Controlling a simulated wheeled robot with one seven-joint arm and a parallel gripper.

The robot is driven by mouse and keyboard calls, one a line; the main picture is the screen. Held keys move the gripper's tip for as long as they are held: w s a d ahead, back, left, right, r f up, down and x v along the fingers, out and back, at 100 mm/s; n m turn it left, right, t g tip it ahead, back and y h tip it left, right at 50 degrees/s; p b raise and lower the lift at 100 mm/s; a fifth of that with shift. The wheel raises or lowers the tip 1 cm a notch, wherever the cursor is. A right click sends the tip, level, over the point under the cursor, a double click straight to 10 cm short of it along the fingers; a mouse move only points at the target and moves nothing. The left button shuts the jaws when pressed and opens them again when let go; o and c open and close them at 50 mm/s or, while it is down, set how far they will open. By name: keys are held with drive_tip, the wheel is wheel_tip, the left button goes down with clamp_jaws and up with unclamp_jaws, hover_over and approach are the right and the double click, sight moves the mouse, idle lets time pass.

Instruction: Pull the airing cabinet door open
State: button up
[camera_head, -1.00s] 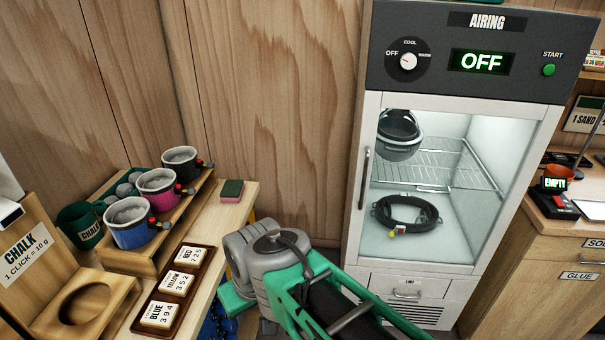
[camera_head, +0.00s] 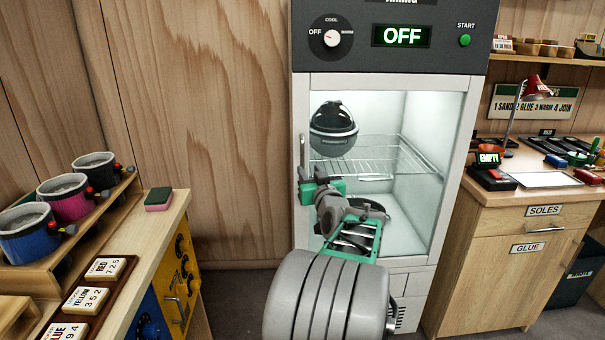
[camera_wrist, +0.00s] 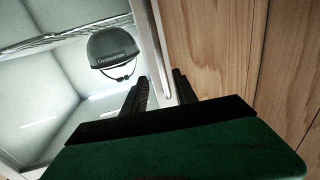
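The airing cabinet (camera_head: 392,50) stands ahead with its glass door (camera_head: 380,83) shut. The upright metal door handle (camera_head: 303,150) is on the door's left edge. My gripper (camera_head: 305,176) is at the lower part of the handle and hides it there. In the wrist view my gripper (camera_wrist: 160,92) has its two dark fingers apart, and the handle (camera_wrist: 159,50) runs between them. I see a gap beside the handle; I cannot tell whether either finger touches it.
A bench with chalk pots (camera_head: 68,196), number tiles (camera_head: 87,299) and a sponge (camera_head: 158,199) stands at the left. A wooden workbench (camera_head: 504,260) with a red lamp (camera_head: 535,90) is close at the right. Grey floor shows between the left bench and the cabinet.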

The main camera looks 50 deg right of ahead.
sight(303, 163)
drive_tip(key=x, duration=0.7)
drive_tip(key=shift+w+a+p, duration=0.1)
drive_tip(key=shift+w+p, duration=0.15)
drive_tip(key=shift+p, duration=0.1)
clamp_jaws()
idle(0.9)
